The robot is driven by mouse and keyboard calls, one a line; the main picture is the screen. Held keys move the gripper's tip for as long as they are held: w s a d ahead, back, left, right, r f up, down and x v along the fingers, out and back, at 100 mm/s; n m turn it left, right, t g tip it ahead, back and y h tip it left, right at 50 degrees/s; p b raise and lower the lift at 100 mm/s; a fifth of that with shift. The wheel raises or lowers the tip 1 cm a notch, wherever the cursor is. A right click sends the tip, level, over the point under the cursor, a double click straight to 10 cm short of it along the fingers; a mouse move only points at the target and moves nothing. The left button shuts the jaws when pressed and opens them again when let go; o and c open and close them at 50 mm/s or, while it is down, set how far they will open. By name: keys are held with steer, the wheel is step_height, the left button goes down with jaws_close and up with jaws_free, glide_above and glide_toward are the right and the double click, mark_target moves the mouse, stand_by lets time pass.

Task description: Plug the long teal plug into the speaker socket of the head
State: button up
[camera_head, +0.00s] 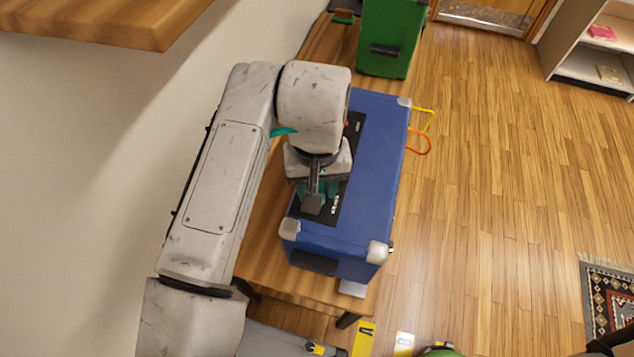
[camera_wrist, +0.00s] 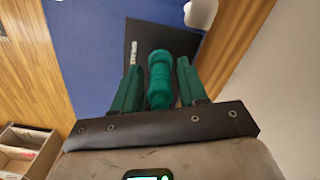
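The head is the long blue box (camera_head: 370,180) with silver corners on the wooden bench. Its black panel (camera_wrist: 140,42) also shows in the wrist view. My gripper (camera_wrist: 160,72) points at this panel and hangs over its near end in the head view (camera_head: 320,188). A long ribbed teal plug (camera_wrist: 159,82) lies lengthwise between my two teal fingers, its far end toward the panel. I cannot tell whether the fingers press on it. The plug's tip and the speaker socket are hidden, so whether it is inserted does not show.
A green box (camera_head: 390,35) stands on the bench (camera_head: 265,260) beyond the head. Yellow and orange cable loops (camera_head: 419,141) stick out from the head's right side. A wooden shelf (camera_head: 110,22) juts in at upper left.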

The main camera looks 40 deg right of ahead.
steer(key=shift+o, duration=0.7)
step_height(320, 180, up, 8)
steer(key=shift+f+b, duration=0.2)
steer(key=shift+b, duration=0.15)
steer(key=shift+s, duration=0.1)
